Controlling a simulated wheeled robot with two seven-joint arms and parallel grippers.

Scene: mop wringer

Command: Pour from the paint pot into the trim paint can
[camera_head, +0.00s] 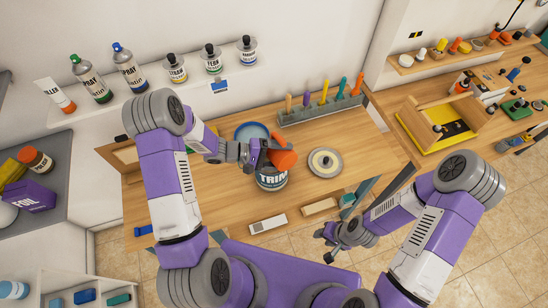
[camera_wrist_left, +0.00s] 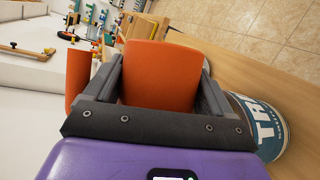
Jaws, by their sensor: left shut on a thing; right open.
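The orange paint pot (camera_head: 284,159) is held in my left gripper (camera_head: 262,154) and looks tilted, just above the trim paint can (camera_head: 271,181). In the left wrist view the pot (camera_wrist_left: 158,75) sits between the two fingers of my left gripper (camera_wrist_left: 155,85). The can, teal with a white "TRIM" label, stands upright on the bench and shows at the right of that view (camera_wrist_left: 275,128). The can's mouth is mostly hidden, and I cannot see any paint flowing. My right gripper (camera_head: 335,245) is open and empty, low in front of the bench.
A blue dish (camera_head: 251,131) is behind the gripper. A grey rack (camera_head: 320,110) with several coloured tools stands at the back. Bottles line the wall shelf (camera_head: 200,95).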

